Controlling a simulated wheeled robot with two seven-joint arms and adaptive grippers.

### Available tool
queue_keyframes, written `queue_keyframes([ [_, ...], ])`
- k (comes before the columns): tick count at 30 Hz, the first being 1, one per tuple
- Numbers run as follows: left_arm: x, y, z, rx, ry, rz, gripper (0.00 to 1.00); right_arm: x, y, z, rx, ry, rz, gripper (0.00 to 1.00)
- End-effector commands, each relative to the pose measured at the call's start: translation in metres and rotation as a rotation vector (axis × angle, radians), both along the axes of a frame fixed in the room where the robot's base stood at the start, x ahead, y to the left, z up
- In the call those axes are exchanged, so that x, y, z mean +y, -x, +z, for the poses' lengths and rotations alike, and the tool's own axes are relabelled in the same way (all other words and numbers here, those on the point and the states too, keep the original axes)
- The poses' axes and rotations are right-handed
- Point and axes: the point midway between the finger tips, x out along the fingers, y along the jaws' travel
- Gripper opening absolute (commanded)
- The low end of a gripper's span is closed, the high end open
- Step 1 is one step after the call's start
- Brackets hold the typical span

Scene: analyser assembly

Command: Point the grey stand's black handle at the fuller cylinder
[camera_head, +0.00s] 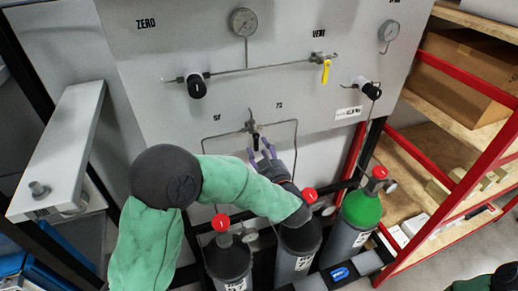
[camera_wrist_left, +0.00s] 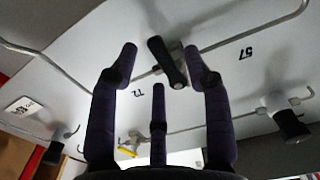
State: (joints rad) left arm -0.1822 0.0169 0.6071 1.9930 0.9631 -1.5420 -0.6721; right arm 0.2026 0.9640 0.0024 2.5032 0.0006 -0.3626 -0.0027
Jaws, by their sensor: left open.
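The black handle (camera_head: 256,142) hangs from a small grey valve fitting (camera_head: 250,122) on the panel, between two small printed labels, and points roughly down. In the left wrist view the handle (camera_wrist_left: 168,62) lies slanted between the fingertips. My left gripper (camera_head: 263,150) is open at the handle, and its fingers (camera_wrist_left: 160,58) stand either side of it; I cannot tell whether they touch it. Two dark grey cylinders with red caps, left (camera_head: 228,262) and right (camera_head: 298,250), stand below the panel. Their pressure readings are too small to read. My right gripper is not in view.
A green-topped cylinder (camera_head: 360,212) stands right of the dark ones. Round black knobs (camera_head: 197,87), a yellow vent lever (camera_head: 326,70), gauges (camera_head: 244,22) and thin pipes stick out from the panel (camera_head: 165,45). A red-framed shelf (camera_head: 470,185) with a cardboard box (camera_head: 465,65) is at right.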

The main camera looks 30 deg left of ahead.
Motion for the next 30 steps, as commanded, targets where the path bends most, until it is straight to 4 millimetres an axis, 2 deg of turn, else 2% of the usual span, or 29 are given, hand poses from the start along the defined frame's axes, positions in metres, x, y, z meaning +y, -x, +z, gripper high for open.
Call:
queue_keyframes([
  [6,0.0137,-0.0113,-0.0008,0.001,0.001,0.001,0.49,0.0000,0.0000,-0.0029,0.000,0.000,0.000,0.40],
  [15,0.0150,-0.0131,0.0000,0.000,0.000,-0.001,0.49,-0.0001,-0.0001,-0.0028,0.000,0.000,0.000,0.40],
  [16,0.0149,-0.0131,0.0000,0.000,0.000,-0.001,0.46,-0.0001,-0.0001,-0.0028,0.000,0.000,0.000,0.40],
  [21,0.0149,-0.0129,-0.0001,0.000,0.000,-0.001,0.00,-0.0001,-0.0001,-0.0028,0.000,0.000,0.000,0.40],
  [30,0.0145,-0.0133,-0.0003,-0.010,0.008,-0.001,0.00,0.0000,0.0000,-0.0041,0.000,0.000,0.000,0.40],
])
